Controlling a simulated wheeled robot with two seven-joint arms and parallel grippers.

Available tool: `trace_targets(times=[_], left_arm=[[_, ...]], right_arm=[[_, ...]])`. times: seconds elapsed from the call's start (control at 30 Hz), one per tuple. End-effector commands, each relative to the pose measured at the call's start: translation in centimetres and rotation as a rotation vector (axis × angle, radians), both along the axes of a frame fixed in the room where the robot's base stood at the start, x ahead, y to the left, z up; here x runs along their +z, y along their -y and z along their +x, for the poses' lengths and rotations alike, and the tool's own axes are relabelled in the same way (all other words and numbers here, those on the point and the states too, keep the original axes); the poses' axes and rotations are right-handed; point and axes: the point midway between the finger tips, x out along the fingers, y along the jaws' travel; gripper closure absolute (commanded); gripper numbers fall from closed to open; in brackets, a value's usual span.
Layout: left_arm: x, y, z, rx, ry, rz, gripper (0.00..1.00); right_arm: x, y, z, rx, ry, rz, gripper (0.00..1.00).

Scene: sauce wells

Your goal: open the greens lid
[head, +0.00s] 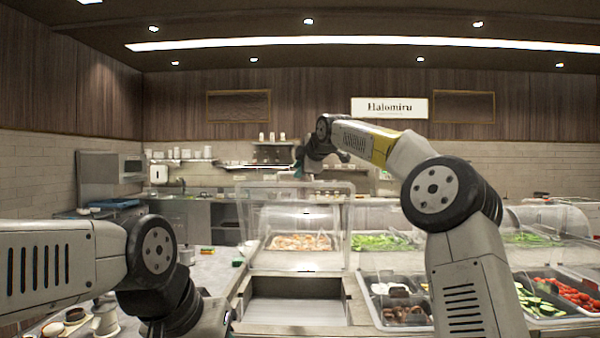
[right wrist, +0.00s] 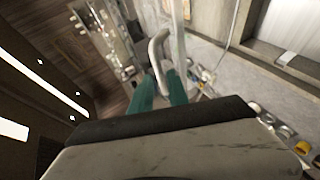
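Leafy greens (head: 380,242) lie under a clear cover right of centre in the head view; more greens (head: 530,238) show further right, past my right arm. My right gripper (head: 300,171) is far forward, small and dark, above the clear panels of the counter. In the right wrist view its two teal fingers (right wrist: 159,92) stand on either side of a pale curved handle (right wrist: 156,50) beside a clear panel edge. Whether they touch the handle, and which lid it belongs to, I cannot tell. My left arm is low at left; its gripper is out of view.
A clear cover (head: 305,220) stands over a tray of orange-pink food (head: 300,242) at centre. An empty bay (head: 293,311) lies in front. Dark bins with cucumber slices (head: 535,303) and tomatoes (head: 570,292) are at right. Cups (head: 104,318) stand at lower left.

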Motion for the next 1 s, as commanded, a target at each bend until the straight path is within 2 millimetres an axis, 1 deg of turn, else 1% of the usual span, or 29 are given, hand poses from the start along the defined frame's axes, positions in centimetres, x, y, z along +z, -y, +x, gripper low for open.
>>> trace_targets(times=[0.1,0.2,0.3,0.47,0.87,0.97,1.0], left_arm=[[0.0,0.0,0.0,0.0,0.0,0.0,0.64],[0.0,0.0,0.0,0.0,0.0,0.0,0.64],[0.0,0.0,0.0,0.0,0.0,0.0,0.64],[0.0,0.0,0.0,0.0,0.0,0.0,0.64],[0.0,0.0,0.0,0.0,0.0,0.0,0.64],[0.0,0.0,0.0,0.0,0.0,0.0,0.64],[0.0,0.0,0.0,0.0,0.0,0.0,0.64]], right_arm=[[1.0,1.0,-1.9,-0.003,0.002,-0.001,0.79],[1.7,1.6,-3.2,-0.003,0.002,-0.001,0.79],[2.2,2.0,-4.2,-0.002,0.002,0.0,0.79],[2.4,2.3,-4.9,-0.001,0.0,0.0,0.79],[2.4,2.2,-4.9,-0.001,0.0,0.0,0.79],[2.1,2.0,-5.9,-0.012,-0.02,0.005,0.79],[1.9,2.0,-6.9,-0.024,-0.039,0.012,0.79]])
